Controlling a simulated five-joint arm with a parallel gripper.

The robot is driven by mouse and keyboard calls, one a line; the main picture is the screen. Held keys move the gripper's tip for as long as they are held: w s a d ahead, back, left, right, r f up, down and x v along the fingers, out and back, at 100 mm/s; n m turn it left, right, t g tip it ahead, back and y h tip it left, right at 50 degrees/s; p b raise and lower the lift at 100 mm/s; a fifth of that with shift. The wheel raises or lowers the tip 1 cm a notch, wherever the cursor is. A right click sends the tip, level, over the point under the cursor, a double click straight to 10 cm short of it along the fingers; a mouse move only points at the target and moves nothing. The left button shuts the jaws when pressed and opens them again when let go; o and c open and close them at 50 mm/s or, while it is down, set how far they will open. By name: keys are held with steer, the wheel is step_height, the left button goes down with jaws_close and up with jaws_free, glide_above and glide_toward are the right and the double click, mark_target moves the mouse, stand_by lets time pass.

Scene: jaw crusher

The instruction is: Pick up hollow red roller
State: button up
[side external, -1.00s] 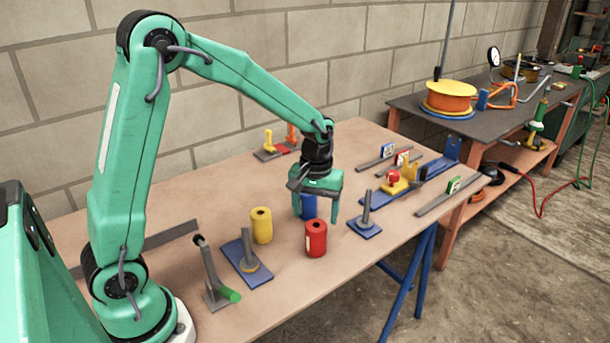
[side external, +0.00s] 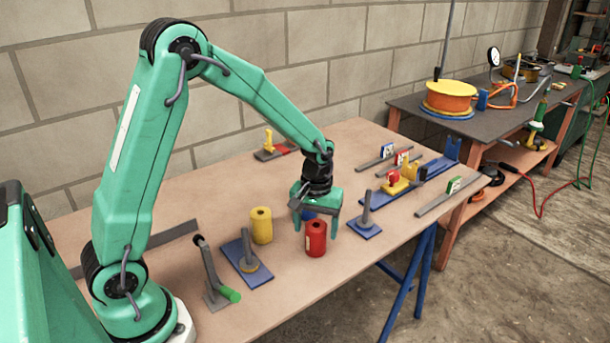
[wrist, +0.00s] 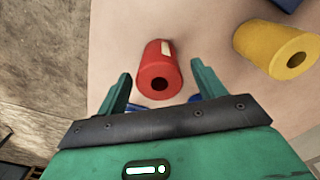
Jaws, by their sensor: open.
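The hollow red roller (side external: 315,240) stands upright on the wooden table, with a dark hole in its top. In the side view my gripper (side external: 314,232) points down, just behind and above the roller. In the wrist view the red roller (wrist: 158,70) lies ahead of my gripper (wrist: 160,85), roughly centred between its two green fingers. The fingers are open and hold nothing. I cannot tell from these views whether a finger touches the roller.
A yellow roller (side external: 261,225) stands to the left; it also shows in the wrist view (wrist: 277,48). A blue roller (side external: 309,212) is mostly hidden behind my gripper. Blue plates with grey posts stand left (side external: 246,262) and right (side external: 365,228). The table's front edge is near.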

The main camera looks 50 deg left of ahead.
steer(key=shift+f, duration=1.65)
steer(key=c, duration=1.3)
steer(key=shift+o, duration=0.2)
steer(key=shift+r, duration=0.15)
steer(key=shift+r, duration=0.45)
step_height(320, 180, up, 3)
steer(key=shift+r, duration=0.15)
steer(key=s+d+r, duration=0.5)
steer(key=d+r, duration=0.1)
steer(key=d, duration=0.4)
steer(key=shift+s+d+r, duration=0.15)
steer(key=shift+s+r, duration=0.15)
steer(key=shift+s, duration=0.05)
